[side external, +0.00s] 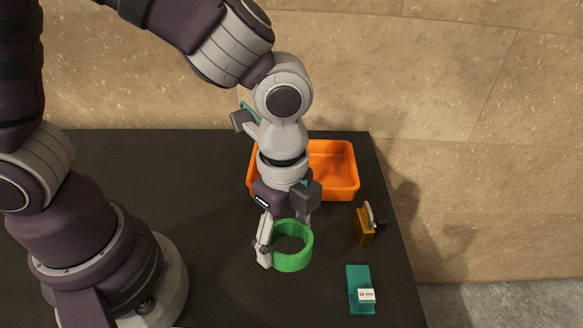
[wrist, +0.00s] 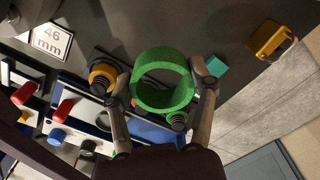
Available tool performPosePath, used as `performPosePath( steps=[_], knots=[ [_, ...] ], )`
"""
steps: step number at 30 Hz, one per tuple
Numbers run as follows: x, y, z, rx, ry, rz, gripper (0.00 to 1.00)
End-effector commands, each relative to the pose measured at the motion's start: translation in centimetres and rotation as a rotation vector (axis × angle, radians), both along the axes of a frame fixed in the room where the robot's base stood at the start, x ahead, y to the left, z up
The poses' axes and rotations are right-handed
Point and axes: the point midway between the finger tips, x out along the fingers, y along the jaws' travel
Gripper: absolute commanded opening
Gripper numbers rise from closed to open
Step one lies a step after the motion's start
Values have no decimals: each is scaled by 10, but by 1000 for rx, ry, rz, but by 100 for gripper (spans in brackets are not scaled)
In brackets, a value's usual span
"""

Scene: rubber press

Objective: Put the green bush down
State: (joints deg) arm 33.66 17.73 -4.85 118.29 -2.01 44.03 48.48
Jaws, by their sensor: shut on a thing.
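The green bush (side external: 293,262), a wide hollow ring, is between the fingers of my gripper (side external: 284,238) in the side external view. My gripper is shut on it. In the wrist view the bush (wrist: 165,98) sits between both fingertips of my gripper (wrist: 163,82), with its opening showing. In the side view it is over the dark table, in front of the orange tray. I cannot tell whether its lower edge touches the table.
The orange tray (side external: 343,192) stands behind my gripper. A yellow-brown item (side external: 364,228) and a teal block (side external: 358,281) with a white label lie to the right, near the table (side external: 215,215) edge. The wrist view shows a white "46 mm" label (wrist: 50,40) and several coloured parts.

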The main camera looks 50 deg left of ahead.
Motion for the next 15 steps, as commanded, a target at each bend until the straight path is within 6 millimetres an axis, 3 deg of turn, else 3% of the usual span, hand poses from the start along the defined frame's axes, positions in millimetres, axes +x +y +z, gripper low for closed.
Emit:
performPosePath(
  steps=[5,8,12,15],
  knots=[
    [33,39,2,-2,2,217,30],
    [55,78,0,-3,3,399,30],
    [73,149,-4,-5,2,692,30],
    [72,208,-7,-4,2,915,30]
  ],
)
